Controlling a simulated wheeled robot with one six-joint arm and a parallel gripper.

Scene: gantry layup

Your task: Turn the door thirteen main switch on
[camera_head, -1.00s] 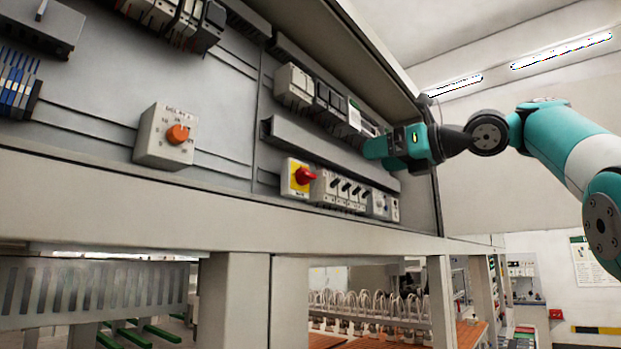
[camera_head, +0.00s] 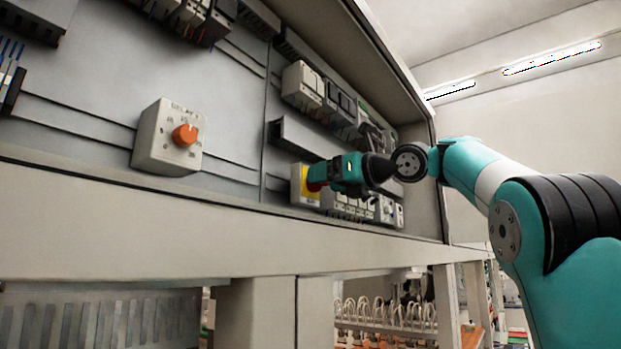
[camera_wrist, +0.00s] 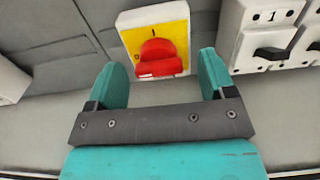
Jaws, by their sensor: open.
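The main switch is a red rotary knob (camera_wrist: 158,60) on a yellow plate (camera_wrist: 177,31) with a light housing. In the wrist view it sits just beyond and between the tips of my gripper (camera_wrist: 163,75). The gripper is open, one finger to the left and one to the right of the knob, with nothing held. In the head view my gripper (camera_head: 322,174) is in front of the yellow plate (camera_head: 303,186) and hides much of the knob. I cannot tell whether the fingers touch the knob. A mark "I" shows above the knob; its other label is not readable.
A row of breakers (camera_wrist: 268,30) stands close to the right of the switch. A grey box with an orange dial (camera_head: 184,135) is to the left. A trunking bar (camera_head: 285,132) runs above. The cabinet's lower ledge (camera_head: 200,220) lies below.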

